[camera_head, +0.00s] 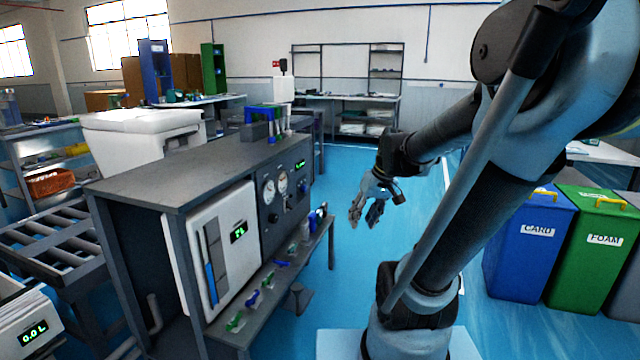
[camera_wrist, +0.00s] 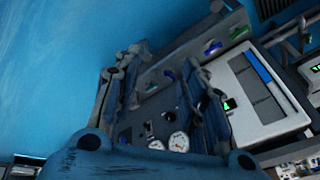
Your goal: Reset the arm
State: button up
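My gripper (camera_head: 364,222) hangs over the blue floor, to the right of the test bench (camera_head: 190,163). Its fingers are apart and nothing is between them. It points downward at the end of my bent arm, which fills the right side of the head view. In the wrist view the spread fingers of my gripper (camera_wrist: 163,62) frame the bench's dark gauge panel and its low shelf behind. The gripper looks clear of the bench in the head view.
The bench's front shelf (camera_head: 262,312) holds several small green, blue and purple parts. A blue CARD bin (camera_head: 530,245) and a green FOAM bin (camera_head: 592,250) stand at the right. A roller conveyor (camera_head: 55,240) is at the left. Open blue floor (camera_head: 355,165) lies behind my gripper.

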jog(key=s+d+f+m+h, duration=0.1)
jog(key=s+d+f, duration=0.2)
jog(key=s, duration=0.3)
jog(key=s+d+f+m+h, duration=0.2)
jog(key=s+d+f, duration=0.1)
jog(key=s, duration=0.4)
jog(key=shift+d+f, duration=0.15)
jog(key=shift+f, duration=0.3)
jog(key=shift+w+f, duration=0.2)
jog(key=shift+w, duration=0.25)
dwell(0.6)
